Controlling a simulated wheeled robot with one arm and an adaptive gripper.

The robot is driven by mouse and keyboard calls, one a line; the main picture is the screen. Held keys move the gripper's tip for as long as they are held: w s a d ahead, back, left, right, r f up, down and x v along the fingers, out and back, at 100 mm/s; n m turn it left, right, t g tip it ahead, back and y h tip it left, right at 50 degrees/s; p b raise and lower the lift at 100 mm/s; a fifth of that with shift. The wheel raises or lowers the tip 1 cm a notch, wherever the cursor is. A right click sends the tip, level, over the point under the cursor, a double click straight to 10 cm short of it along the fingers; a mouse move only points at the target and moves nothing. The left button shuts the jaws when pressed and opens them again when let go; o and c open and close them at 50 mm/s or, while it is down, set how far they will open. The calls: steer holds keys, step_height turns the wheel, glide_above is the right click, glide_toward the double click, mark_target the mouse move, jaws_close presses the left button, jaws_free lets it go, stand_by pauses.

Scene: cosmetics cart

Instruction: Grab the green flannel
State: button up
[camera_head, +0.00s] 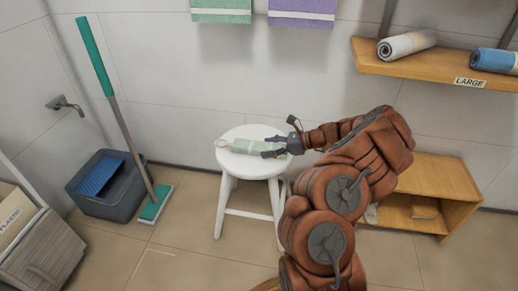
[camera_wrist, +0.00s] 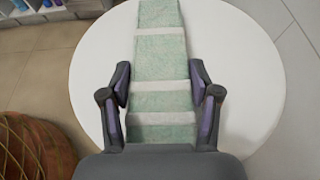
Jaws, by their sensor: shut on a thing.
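The green flannel (camera_head: 243,145) is pale green with white bands and lies on the round white stool (camera_head: 240,166) in the head view. In the wrist view the flannel (camera_wrist: 160,52) runs as a long folded strip from the top of the picture down between my fingers. My gripper (camera_head: 274,146) is low over the stool top, coming from the right. In the wrist view my gripper (camera_wrist: 160,84) has one finger along each side edge of the flannel and is shut on it. The flannel's near end is hidden behind the gripper body.
A green towel (camera_head: 221,11) and a purple towel (camera_head: 302,12) hang on the wall behind. Rolled towels (camera_head: 407,46) lie on a wooden shelf at upper right. A mop (camera_head: 122,120) and a grey bucket (camera_head: 108,190) stand left. A low wooden shelf unit (camera_head: 440,185) stands right.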

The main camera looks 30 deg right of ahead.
steer(key=shift+c, duration=1.2)
steer(key=shift+r, duration=0.1)
